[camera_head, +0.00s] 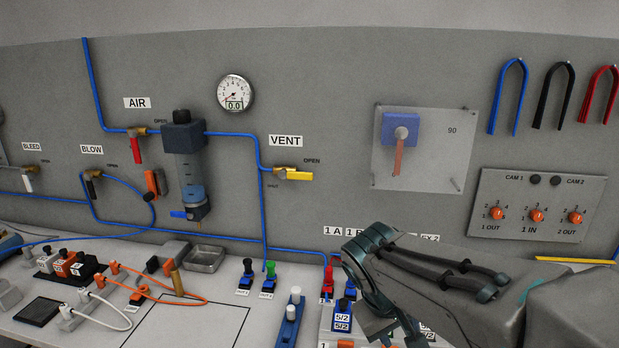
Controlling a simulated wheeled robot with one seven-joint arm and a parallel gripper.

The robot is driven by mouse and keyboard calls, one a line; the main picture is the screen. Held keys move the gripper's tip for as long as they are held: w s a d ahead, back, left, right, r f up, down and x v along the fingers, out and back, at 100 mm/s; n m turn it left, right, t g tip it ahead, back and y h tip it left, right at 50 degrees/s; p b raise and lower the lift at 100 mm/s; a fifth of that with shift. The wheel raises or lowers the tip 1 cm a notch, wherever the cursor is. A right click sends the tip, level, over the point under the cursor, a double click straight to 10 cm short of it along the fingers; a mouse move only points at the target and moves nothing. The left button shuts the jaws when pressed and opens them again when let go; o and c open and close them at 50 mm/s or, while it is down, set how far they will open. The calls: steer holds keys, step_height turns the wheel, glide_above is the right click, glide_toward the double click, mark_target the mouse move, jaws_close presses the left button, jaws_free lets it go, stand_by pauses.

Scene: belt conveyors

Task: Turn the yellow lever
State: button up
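The yellow lever (298,174) is on a brass valve on the grey wall panel, under the VENT label (286,141). It lies roughly horizontal, pointing right, below the word OPEN. A blue tube joins the valve from the left. My gripper (394,326) is at the bottom, right of centre, lower than the lever and to its right, well apart from it in the picture. Its end is partly cut by the lower edge, and its finger gap is not clear. I see nothing plainly held in it.
A red AIR lever (137,150), a filter unit (190,165) and a gauge (236,92) are left of the lever. A clear plate with a blue box (400,128) is to its right. Valves and small blocks crowd the bench below. The wall right around the lever is fairly clear.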

steer(key=w+a+r+n+t+h, duration=0.2)
steer(key=w+r+n+h, duration=0.1)
steer(key=w, duration=0.5)
steer(key=n+t+h+b, duration=0.25)
steer(key=n+t, duration=0.25)
steer(key=t, duration=0.5)
glide_toward(306, 178)
steer(key=shift+h, duration=0.25)
steer(key=p+x, duration=0.3)
steer(key=x, duration=0.7)
steer(key=shift+w, duration=0.2)
jaws_close()
